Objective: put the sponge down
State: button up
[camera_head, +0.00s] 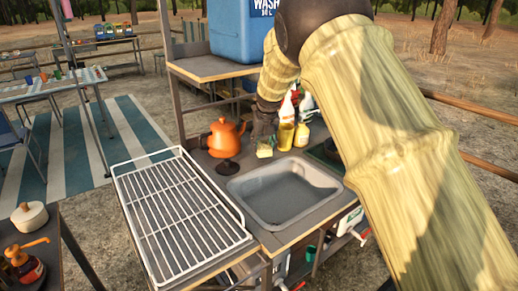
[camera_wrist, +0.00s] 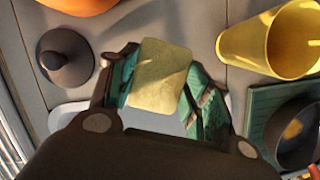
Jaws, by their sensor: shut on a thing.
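The sponge (camera_wrist: 160,75) is pale yellow and sits between the two fingers of my gripper (camera_wrist: 158,88) in the wrist view. My gripper is shut on it, with a teal-lined finger on each side. In the head view the sponge (camera_head: 265,150) is small, just below my gripper (camera_head: 264,138), over the counter behind the basin. I cannot tell whether it touches the counter.
An orange kettle (camera_head: 226,137) stands left of the gripper, with a dark lidded piece (camera_wrist: 66,57) near it. The grey basin (camera_head: 284,190) is in front, and a white wire rack (camera_head: 180,215) lies to the left.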

aim_at(260, 144)
jog(key=shift+w+a+f, duration=0.1)
jog(key=shift+w+a, duration=0.6)
jog(key=shift+w, duration=0.2)
jog(key=shift+f, duration=1.7)
jog(key=shift+f+p, duration=0.15)
jog(key=shift+p, duration=0.15)
jog(key=o, duration=1)
